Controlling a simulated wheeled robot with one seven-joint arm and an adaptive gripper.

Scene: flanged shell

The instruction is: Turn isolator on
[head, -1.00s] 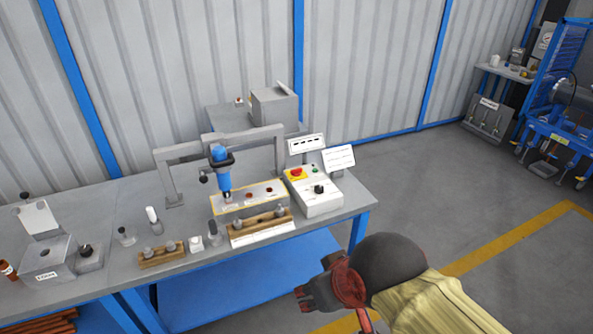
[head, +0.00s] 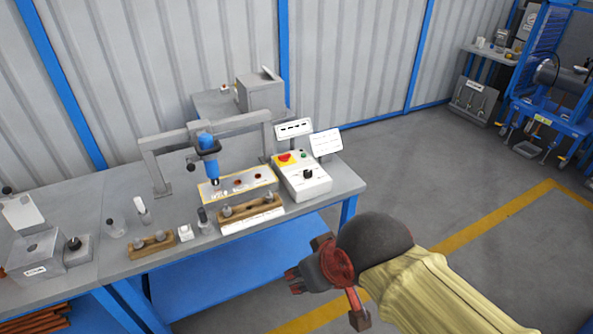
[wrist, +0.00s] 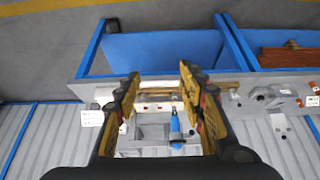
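The white control box (head: 303,178) stands near the right end of the grey bench in the head view. On its sloping face are a black rotary knob (head: 308,174), a red button on a yellow plate (head: 285,158) and a small green button (head: 304,155). The knob's exact pointer position is too small to read. My gripper (head: 297,281) is in front of the bench, to the lower right of the box and apart from it. In the wrist view my gripper (wrist: 158,82) has its two fingers spread, with nothing held between them. The left finger partly covers that end of the bench there.
A blue tool in a grey frame (head: 207,150) stands left of the box, also seen in the wrist view (wrist: 176,128). A wooden block with knobs (head: 250,205) lies in front. Signs (head: 326,142) stand behind the box. The floor right of the bench is clear.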

